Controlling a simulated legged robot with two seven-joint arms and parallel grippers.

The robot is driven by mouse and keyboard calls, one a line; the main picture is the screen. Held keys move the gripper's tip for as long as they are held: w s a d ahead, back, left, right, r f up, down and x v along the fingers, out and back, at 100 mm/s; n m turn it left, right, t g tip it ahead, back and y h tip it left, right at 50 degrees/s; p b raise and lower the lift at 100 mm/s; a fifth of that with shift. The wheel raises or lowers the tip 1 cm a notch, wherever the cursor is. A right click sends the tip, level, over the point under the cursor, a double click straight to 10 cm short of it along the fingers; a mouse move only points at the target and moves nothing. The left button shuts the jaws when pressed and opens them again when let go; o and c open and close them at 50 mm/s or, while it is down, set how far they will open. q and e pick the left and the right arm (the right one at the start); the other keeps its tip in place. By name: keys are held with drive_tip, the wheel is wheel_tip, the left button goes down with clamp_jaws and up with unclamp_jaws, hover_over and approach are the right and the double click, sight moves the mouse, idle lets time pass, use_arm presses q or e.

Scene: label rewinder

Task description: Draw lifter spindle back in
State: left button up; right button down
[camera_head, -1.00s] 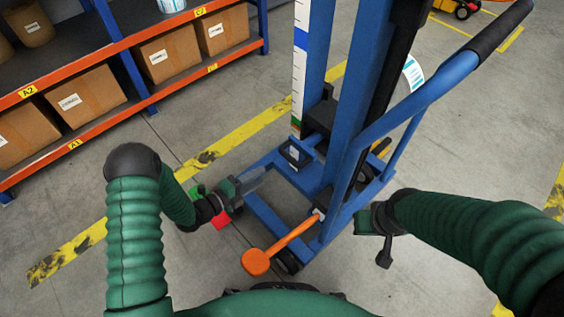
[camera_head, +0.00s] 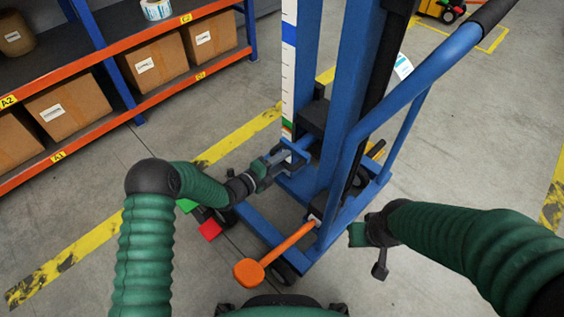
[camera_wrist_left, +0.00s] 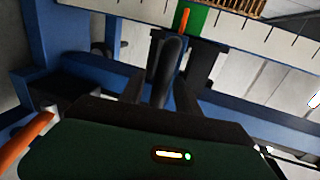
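The blue lifter (camera_head: 338,120) stands at the centre of the head view. A black carriage (camera_head: 312,118) sits low on its mast, with a blue bracket or handle (camera_head: 294,152) at its left. I cannot clearly single out the spindle. My left gripper (camera_head: 284,158) is at this handle. In the left wrist view its fingers (camera_wrist_left: 160,92) stand apart on either side of a dark rounded bar (camera_wrist_left: 167,68); firm contact does not show. The white scale (camera_wrist_left: 250,36) with a green patch and orange pointer lies beyond. My right gripper (camera_head: 358,234) is right of the lifter, touching nothing visible; its fingers are unclear.
An orange pedal lever (camera_head: 277,252) sticks out from the lifter's base. A blue push handle (camera_head: 425,85) rises at right. Red and green blocks (camera_head: 210,229) show beside my left forearm. A shelf with boxes (camera_head: 152,62) stands at upper left.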

use_arm(q)
drive_tip(key=c, duration=0.7)
clamp_jaws()
drive_tip(key=shift+s+f, duration=0.1)
drive_tip(key=shift+f, duration=0.05)
idle(0.3)
